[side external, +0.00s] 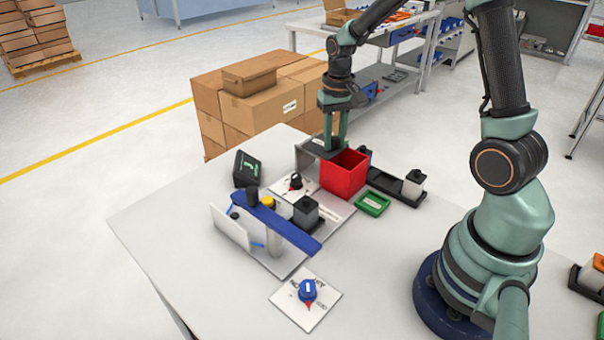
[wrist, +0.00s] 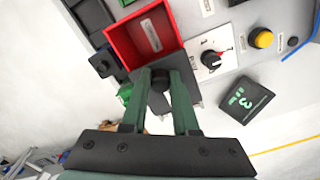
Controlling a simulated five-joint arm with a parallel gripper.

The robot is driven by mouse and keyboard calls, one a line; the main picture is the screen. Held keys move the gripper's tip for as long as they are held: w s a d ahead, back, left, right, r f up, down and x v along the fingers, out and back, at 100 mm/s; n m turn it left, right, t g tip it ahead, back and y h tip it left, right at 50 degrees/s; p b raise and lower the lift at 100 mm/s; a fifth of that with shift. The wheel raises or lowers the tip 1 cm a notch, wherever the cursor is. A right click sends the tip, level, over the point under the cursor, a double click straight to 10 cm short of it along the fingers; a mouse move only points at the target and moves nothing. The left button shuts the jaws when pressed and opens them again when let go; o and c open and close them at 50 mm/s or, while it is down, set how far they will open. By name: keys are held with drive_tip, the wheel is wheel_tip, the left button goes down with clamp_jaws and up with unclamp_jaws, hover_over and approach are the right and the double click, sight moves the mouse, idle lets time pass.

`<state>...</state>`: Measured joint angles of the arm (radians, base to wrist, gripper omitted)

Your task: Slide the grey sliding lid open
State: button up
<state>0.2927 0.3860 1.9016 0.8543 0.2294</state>
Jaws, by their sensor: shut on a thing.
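The grey sliding lid (side external: 313,146) lies beside the red box (side external: 345,178), at its far left side. The box's top is mostly uncovered, and its red inside shows. My gripper (side external: 335,147) points down over the lid. In the wrist view my gripper (wrist: 161,76) has its two green fingers around the lid's dark knob (wrist: 159,80), shut on it. The lid (wrist: 184,63) shows there below the red box (wrist: 146,34), which holds a white labelled patch on its inside. The fingers hide part of the lid.
A black display (side external: 246,168), a panel with a dark dial (side external: 295,182) and a blue bar (side external: 290,232) stand left and in front. A green tray (side external: 372,203) and black holder (side external: 390,186) are right of the box.

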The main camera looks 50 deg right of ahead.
drive_tip(key=shift+w+d, duration=0.15)
drive_tip(key=shift+w, duration=0.95)
idle(0.3)
drive_tip(key=o, duration=0.7)
drive_tip(key=shift+r, duration=3.75)
